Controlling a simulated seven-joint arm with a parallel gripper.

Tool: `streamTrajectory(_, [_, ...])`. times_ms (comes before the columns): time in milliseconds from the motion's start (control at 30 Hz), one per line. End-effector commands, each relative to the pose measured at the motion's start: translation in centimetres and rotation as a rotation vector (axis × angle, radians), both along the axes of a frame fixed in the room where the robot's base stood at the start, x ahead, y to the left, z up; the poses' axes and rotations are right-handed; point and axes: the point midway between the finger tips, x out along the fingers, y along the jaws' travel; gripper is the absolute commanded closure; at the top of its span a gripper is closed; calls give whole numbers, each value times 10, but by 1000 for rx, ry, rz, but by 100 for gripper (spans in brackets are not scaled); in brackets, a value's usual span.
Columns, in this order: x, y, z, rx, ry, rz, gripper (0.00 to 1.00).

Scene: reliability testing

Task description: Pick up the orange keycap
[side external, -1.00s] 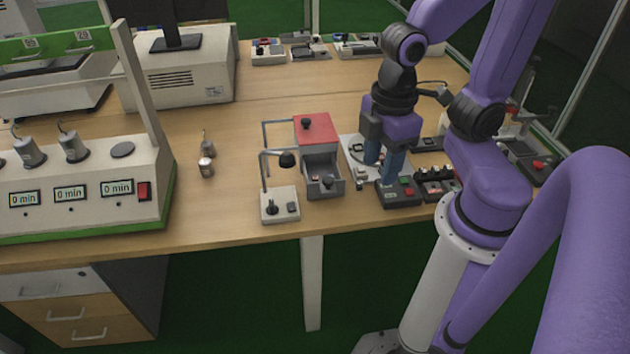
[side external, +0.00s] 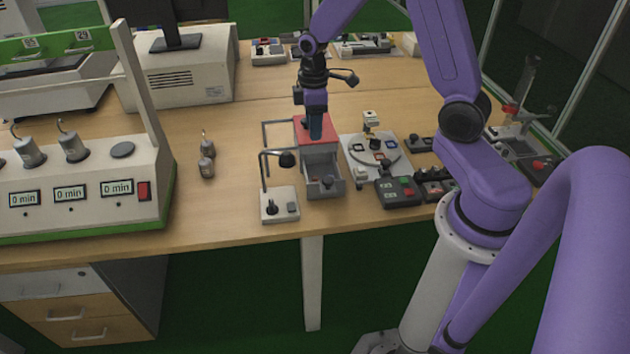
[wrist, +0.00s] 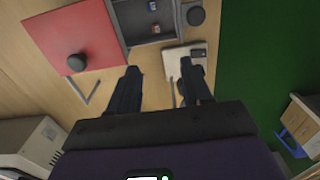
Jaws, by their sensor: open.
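No keycap is clearly recognisable as orange. Two small keycap-like pieces lie in the open grey drawer (wrist: 178,33) in the wrist view: the lower piece (wrist: 156,29) has a reddish tint and the upper piece (wrist: 153,6) looks partly blue. Their exact colours are too small to tell. The drawer (side external: 338,187) juts from the front of the red-topped box (side external: 312,146) in the side view. My gripper (side external: 316,137) points down over that box. In the wrist view my gripper (wrist: 159,68) is open with nothing between its fingers, and the drawer lies beyond the fingertips.
A small lamp stand (side external: 280,206) is left of the drawer, close to the table's front edge.

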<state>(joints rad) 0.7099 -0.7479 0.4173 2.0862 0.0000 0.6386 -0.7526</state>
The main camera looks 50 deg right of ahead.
Motion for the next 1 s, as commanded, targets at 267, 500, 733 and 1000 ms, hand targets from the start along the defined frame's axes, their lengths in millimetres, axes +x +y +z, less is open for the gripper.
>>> streamTrajectory(267, [1,-6,-28,-1,5,-5,51])
streamTrajectory(500, [2,-6,-67,0,4,-6,51])
streamTrajectory(733, [1,-5,-102,0,4,-6,51])
streamTrajectory(1000, [2,-5,-124,0,0,-5,51])
